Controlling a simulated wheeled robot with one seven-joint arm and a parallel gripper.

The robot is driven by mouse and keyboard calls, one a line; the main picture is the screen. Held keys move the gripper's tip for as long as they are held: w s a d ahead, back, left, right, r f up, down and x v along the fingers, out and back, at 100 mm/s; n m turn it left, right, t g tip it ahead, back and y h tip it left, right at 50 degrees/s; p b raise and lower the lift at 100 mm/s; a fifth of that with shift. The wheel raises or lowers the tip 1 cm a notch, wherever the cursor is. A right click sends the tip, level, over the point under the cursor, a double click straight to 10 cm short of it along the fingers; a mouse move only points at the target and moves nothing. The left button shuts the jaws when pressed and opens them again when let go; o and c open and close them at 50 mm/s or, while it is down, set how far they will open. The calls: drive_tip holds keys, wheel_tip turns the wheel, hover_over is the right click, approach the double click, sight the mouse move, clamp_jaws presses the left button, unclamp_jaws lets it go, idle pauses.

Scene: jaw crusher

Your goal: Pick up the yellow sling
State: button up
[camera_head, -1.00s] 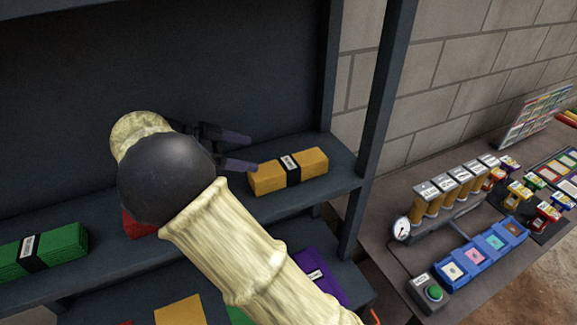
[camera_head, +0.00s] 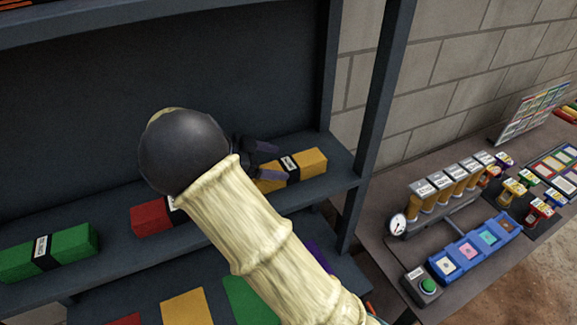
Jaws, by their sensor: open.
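The yellow sling (camera_head: 308,163) is a folded yellow-orange bundle with a black band and a white label. It lies on the right part of the upper shelf (camera_head: 120,202). My gripper (camera_head: 272,160) is open, with its dark fingers at the left end of the sling. One finger shows above and behind that end, the other in front of it. The sling's left end is partly hidden by the fingers, and I cannot tell whether they touch it. My arm hides the shelf edge below.
A red bundle (camera_head: 151,217) and a green bundle (camera_head: 70,246) lie farther left on the same shelf. A dark post (camera_head: 372,120) stands right of the sling. Beyond it, a table holds a blue tray (camera_head: 468,262), a gauge (camera_head: 397,224) and several canisters.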

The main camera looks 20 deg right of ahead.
sight(286, 164)
drive_tip(key=shift+p+x, duration=0.65)
drive_tip(key=shift+x, duration=0.95)
drive_tip(key=shift+a, duration=0.1)
drive_tip(key=c, duration=1.4)
